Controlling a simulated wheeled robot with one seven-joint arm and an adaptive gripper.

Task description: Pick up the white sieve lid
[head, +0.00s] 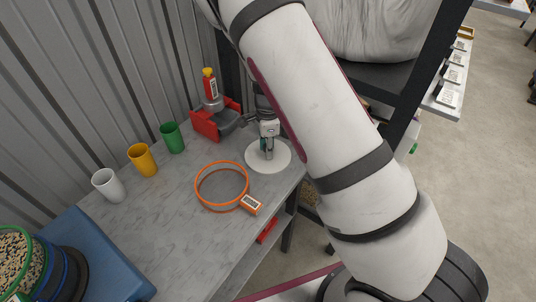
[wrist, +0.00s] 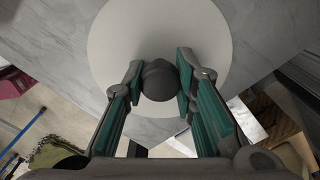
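The white sieve lid (head: 284,161) is a flat round disc lying at the right end of the grey table, below my gripper. My gripper (head: 267,152) points down over the lid. In the wrist view its two green-padded fingers (wrist: 160,72) stand open on either side of the knob. A narrow gap shows on the right; contact on the left cannot be told. The knob is hidden in the head view.
An orange-rimmed sieve (head: 197,190) with a label lies left of the lid. A red stand with a bottle (head: 208,120) is behind. Green (head: 172,138), yellow (head: 142,160) and white (head: 108,186) cups line the wall side. The table edge is close on the right.

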